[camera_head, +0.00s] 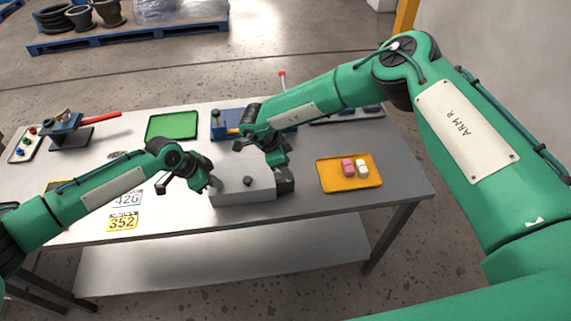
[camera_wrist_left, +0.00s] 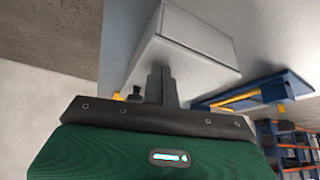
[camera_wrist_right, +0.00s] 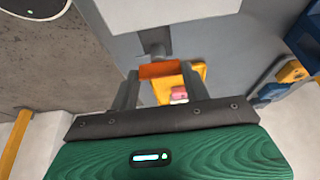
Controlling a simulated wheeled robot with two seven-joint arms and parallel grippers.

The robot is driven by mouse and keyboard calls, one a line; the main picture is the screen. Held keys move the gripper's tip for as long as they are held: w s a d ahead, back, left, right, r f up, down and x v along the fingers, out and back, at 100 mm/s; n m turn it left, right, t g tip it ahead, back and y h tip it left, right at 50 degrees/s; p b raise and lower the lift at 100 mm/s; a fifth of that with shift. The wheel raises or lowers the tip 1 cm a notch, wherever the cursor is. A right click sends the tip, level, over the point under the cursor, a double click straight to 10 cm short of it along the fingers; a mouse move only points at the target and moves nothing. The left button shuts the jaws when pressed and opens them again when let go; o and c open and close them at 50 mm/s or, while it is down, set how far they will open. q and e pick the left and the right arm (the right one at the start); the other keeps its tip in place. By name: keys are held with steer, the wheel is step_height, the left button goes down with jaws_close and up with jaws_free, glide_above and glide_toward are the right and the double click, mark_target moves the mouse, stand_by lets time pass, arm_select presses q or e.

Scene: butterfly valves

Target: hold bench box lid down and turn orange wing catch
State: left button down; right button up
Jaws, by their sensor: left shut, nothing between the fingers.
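Contact is unclear. My right gripper (camera_head: 284,180) is at the box's right end. In the right wrist view the orange wing catch (camera_wrist_right: 158,70) lies across the gap between its parted fingers (camera_wrist_right: 160,82), below the box (camera_wrist_right: 165,14). The catch is hidden in the head view.
An orange tray (camera_head: 350,184) with a pink and a cream block is right of the box. A green tray (camera_head: 172,125) and blue fixture (camera_head: 228,121) lie behind. Number plates (camera_head: 123,220) lie left, near my left arm. A red-handled valve (camera_head: 75,128) stands far left.

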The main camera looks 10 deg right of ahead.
arm_select(q)
steer(key=shift+s+a+f, duration=0.1)
steer(key=shift+f, duration=0.15)
arm_select(e)
steer(key=shift+m, duration=0.3)
steer(key=m+g, duration=0.1)
steer(key=m, duration=0.3)
steer(key=shift+g, duration=0.4)
steer(key=m+g+y, duration=0.1)
steer(key=m, duration=0.3)
steer(key=shift+w+m, duration=0.15)
steer(key=shift+m, duration=0.25)
steer(key=m+y, duration=0.1)
steer(key=m, duration=0.1)
steer(key=m+g, duration=0.1)
steer(key=m, duration=0.1)
steer(key=shift+d+g+y, duration=0.1)
steer(key=shift+g+y, duration=0.2)
steer(key=shift+y, duration=0.1)
steer(key=shift+d+m+y, duration=0.1)
steer(key=shift+m+y, duration=0.7)
steer(key=shift+m, duration=1.4)
steer(key=o, duration=1)
steer(key=shift+w, duration=0.1)
